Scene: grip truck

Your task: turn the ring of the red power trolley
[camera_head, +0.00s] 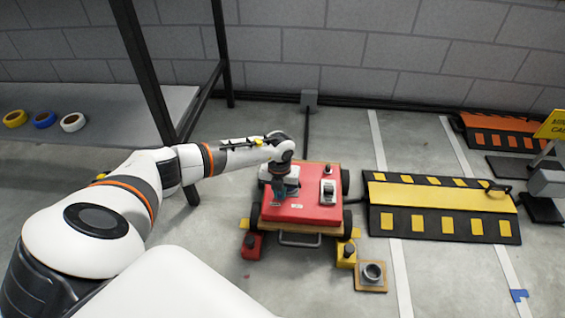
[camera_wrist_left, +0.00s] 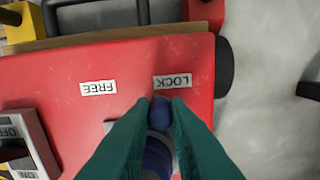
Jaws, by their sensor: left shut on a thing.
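The red power trolley (camera_head: 312,208) stands on the floor in the middle of the head view, with a red top on a wooden base and dark wheels. My left gripper (camera_head: 279,192) reaches down onto the left part of its top. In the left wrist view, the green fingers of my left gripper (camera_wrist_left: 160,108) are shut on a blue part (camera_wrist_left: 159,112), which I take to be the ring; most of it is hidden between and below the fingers. A LOCK label (camera_wrist_left: 172,82) lies just beyond the fingertips, and a FREE label (camera_wrist_left: 98,87) lies to its left. My right gripper is not in view.
A grey switch box (camera_head: 328,191) marked ON and OFF sits on the trolley's right side. Red (camera_head: 252,245) and yellow (camera_head: 346,254) blocks stand at its front corners. A yellow-black ramp (camera_head: 440,203) lies to the right. A bench (camera_head: 95,100) holds tape rolls.

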